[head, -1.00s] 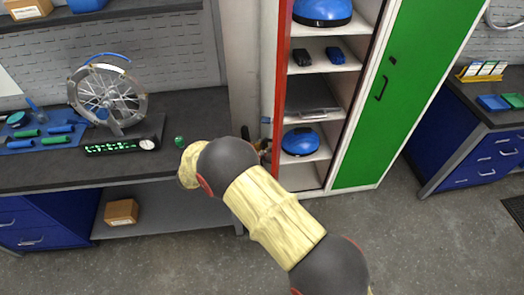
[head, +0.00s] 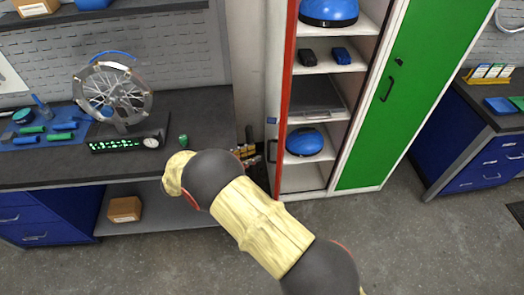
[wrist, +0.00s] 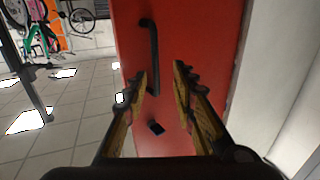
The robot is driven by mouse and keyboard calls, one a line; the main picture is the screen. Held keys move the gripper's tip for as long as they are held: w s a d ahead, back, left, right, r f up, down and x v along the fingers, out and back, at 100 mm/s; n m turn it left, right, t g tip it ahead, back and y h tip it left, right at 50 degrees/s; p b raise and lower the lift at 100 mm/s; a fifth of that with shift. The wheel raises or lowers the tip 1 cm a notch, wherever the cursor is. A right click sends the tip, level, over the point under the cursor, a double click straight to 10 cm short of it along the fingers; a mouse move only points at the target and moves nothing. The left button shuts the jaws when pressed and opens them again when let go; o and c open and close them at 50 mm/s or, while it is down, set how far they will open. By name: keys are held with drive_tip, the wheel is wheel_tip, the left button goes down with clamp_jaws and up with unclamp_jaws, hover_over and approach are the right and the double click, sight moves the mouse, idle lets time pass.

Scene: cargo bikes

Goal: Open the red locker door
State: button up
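The red locker door (head: 286,85) stands open and shows almost edge-on in the head view, left of the shelves. In the wrist view, the red door (wrist: 200,30) fills the middle, with a long black bar handle (wrist: 151,45) and a small black piece below it. My gripper (wrist: 160,76) is open and empty, its two yellow-and-black fingers apart in front of the red face. In the head view my gripper (head: 246,152) is left of the door, partly hidden by my arm.
The locker's open shelves hold blue helmets (head: 304,141) and small items. A shut green door (head: 405,75) is to the right. A workbench (head: 60,170) with a wheel stand (head: 122,105) lies left, close to my arm. Another blue-drawer bench (head: 480,160) stands right. Grey floor is clear in front.

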drive_tip(key=v, duration=0.5)
drive_tip(key=shift+s+a, duration=0.1)
drive_tip(key=shift+a, duration=0.1)
idle(0.3)
